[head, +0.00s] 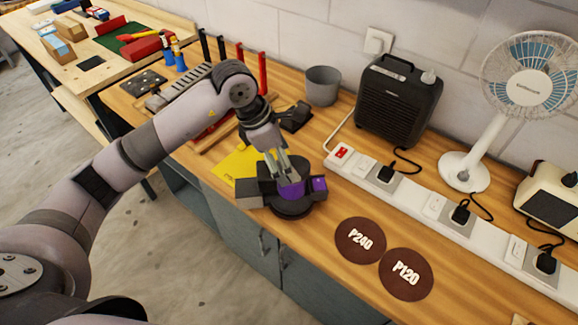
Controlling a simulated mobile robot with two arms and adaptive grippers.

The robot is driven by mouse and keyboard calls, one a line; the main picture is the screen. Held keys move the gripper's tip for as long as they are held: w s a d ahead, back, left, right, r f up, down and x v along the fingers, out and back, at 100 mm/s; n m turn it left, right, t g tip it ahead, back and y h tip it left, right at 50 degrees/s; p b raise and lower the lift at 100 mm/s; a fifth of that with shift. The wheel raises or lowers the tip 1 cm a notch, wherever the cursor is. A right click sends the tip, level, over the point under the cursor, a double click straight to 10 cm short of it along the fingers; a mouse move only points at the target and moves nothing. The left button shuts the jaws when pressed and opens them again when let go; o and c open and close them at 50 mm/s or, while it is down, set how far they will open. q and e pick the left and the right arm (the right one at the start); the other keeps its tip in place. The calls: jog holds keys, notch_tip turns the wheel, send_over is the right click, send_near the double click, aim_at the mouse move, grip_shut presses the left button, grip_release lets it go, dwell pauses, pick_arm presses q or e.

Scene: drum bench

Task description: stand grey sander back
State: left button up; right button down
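A sander with a dark grey round base and purple parts (318,185) stands upright on the wooden bench. A grey block sticks out at its left side. My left gripper (284,177) points down at the top of the sander, with its fingers at the purple part. The fingertips are partly lost against the sander, so I cannot tell if they are closed on it. A small dark device (297,116) lies behind my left gripper; I cannot tell what it is. My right gripper is not in view.
A yellow sheet (238,168) lies left of the sander. Brown discs marked P240 (360,240) and P120 (406,274) lie to its right. A white power strip (420,205), a black heater (398,100), a grey cup (322,86) and a fan (464,172) stand behind.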

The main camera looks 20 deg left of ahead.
pick_arm(q)
jog(key=b+v, duration=0.1)
jog(key=v, duration=0.8)
jog(key=shift+b, duration=0.4)
jog(key=shift+s, duration=0.15)
